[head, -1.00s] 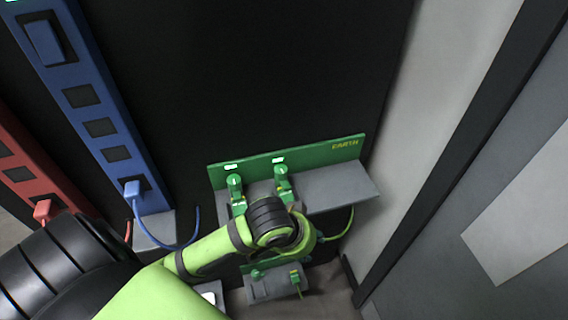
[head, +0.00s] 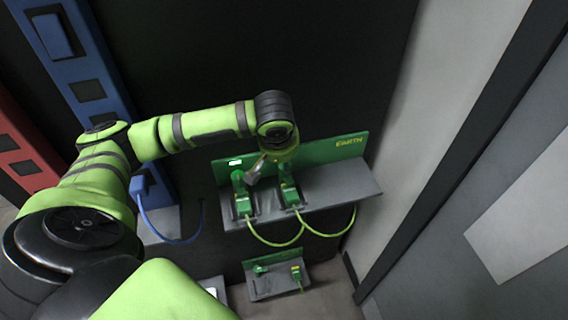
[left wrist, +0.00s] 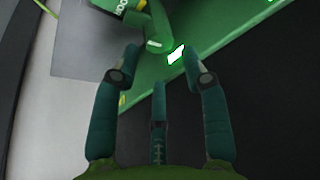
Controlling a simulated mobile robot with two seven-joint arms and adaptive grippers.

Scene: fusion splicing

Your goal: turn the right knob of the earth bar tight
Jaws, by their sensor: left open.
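The green earth bar (head: 350,147) is fixed to the dark wall in the head view, above a grey ledge. Its left knob (head: 238,178) shows there; the right knob is largely covered by my left gripper (head: 266,168). Yellow-green leads hang from two green plugs, the left plug (head: 243,205) and the right plug (head: 290,195). In the left wrist view, my left gripper (left wrist: 162,60) is open and empty, its fingers spread. A green knob (left wrist: 154,45) and a lit white label (left wrist: 176,53) show near and between the fingertips; contact cannot be told.
A blue socket strip (head: 85,90) with a plugged cable and a red strip (head: 20,150) stand at left. A smaller green bar (head: 275,258) with its own ledge sits below. A pale wall panel (head: 420,130) bounds the right side.

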